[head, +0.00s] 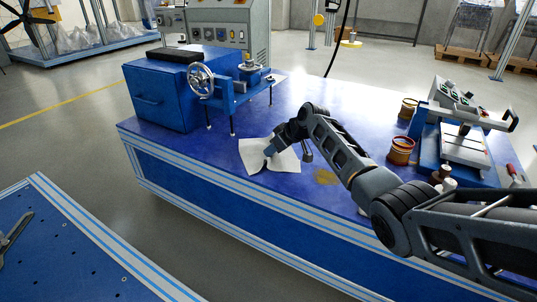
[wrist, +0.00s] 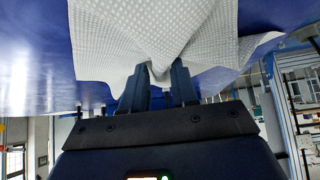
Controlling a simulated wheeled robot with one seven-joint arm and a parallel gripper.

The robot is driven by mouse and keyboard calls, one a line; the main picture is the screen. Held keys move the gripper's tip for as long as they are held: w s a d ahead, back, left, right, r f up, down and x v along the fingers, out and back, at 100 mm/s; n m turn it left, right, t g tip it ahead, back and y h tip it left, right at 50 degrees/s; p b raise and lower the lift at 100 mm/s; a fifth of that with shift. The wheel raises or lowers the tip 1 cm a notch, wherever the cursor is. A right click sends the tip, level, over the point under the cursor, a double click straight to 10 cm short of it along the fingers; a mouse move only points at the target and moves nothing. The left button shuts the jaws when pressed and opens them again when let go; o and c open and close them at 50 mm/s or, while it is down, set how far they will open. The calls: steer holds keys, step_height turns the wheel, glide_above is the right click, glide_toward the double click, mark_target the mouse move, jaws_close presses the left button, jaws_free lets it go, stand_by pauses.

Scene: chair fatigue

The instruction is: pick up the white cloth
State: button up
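The white cloth (head: 283,161) lies crumpled on the blue table top, near its front edge in the head view. In the wrist view the cloth (wrist: 125,38) shows a dotted weave and fills the upper middle. Its folds run together at my fingertips. My gripper (head: 270,151) points down onto the cloth. In the wrist view the two fingers (wrist: 160,68) stand close together with a bunched fold of cloth between them. The cloth still spreads out around the fingers, and the exact contact is partly hidden by folds.
A blue machine with a handwheel (head: 202,79) stands left of the cloth. Copper-coloured containers (head: 401,151) and a blue-and-white device (head: 463,146) stand at the right, beyond my arm. Another blue table (head: 60,262) is at the lower left. The table between the machine and containers is mostly clear.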

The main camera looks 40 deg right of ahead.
steer(key=shift+f, duration=0.2)
steer(key=c, duration=0.3)
steer(key=shift+c, duration=0.4)
steer(key=shift+r, duration=0.25)
jaws_close()
step_height(320, 180, up, 12)
steer(key=p, duration=1)
steer(key=shift+f, duration=0.1)
step_height(320, 180, up, 9)
steer(key=p, duration=0.7)
